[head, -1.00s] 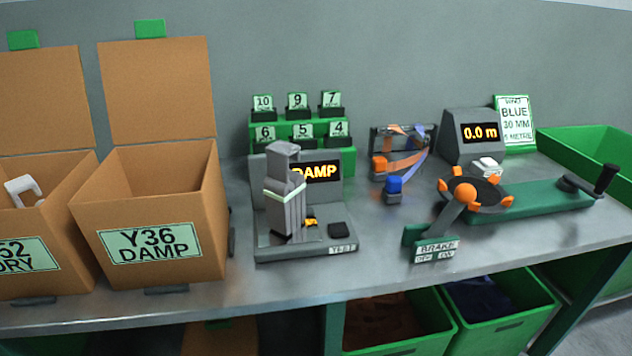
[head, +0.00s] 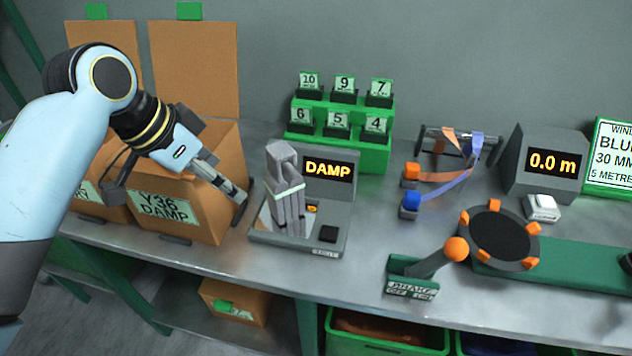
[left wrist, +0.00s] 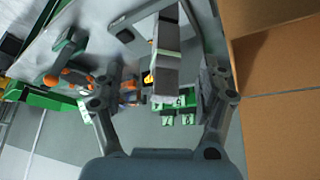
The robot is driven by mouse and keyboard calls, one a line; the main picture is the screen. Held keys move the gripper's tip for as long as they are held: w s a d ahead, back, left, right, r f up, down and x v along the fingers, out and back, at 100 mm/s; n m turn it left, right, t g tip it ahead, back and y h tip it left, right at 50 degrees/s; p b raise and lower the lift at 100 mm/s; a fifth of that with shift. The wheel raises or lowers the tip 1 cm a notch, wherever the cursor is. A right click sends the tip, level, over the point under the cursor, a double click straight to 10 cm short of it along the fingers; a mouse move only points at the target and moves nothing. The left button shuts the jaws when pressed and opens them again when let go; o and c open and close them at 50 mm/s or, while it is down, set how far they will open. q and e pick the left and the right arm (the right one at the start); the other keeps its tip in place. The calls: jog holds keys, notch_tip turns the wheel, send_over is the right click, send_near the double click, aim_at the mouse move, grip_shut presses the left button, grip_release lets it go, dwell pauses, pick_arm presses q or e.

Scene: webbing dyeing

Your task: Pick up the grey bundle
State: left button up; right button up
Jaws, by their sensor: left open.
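The grey bundle (head: 285,187) is a folded grey webbing hank with a pale band around it. It stands upright on the tester (head: 330,190), whose display reads DAMP. My left gripper (head: 236,190) comes in from the left, in front of the Y36 DAMP box, and is open. In the head view its fingertips are left of the bundle and apart from it. In the left wrist view the bundle (left wrist: 165,75) shows between the two spread fingers, with nothing gripped. My right gripper is not in view.
The cardboard Y36 DAMP box (head: 200,205) stands close behind my left gripper. A green rack of number cards (head: 338,140) is behind the tester. To the right are orange and blue clips, a brake lever (head: 440,262) and a winder (head: 500,240). Bare bench lies in front of the tester.

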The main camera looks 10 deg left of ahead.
aim_at(278, 150)
pick_arm(q)
jog(key=w+d+r+m+h, duration=0.2)
jog(key=w+r, duration=0.3)
jog(key=w, duration=0.2)
jog(key=shift+m, duration=0.3)
jog(key=x, duration=0.4)
jog(key=shift+w+d+f, duration=0.15)
jog(key=shift+d+f, duration=0.1)
jog(key=shift+f, duration=0.05)
jog(key=x, duration=0.3)
jog(key=p+x, duration=0.1)
jog(key=x, duration=0.1)
jog(key=shift+w+d+f, duration=0.15)
jog(key=shift+w+d, duration=0.05)
jog(key=shift+w, duration=0.15)
jog(key=shift+c, duration=0.4)
grip_shut()
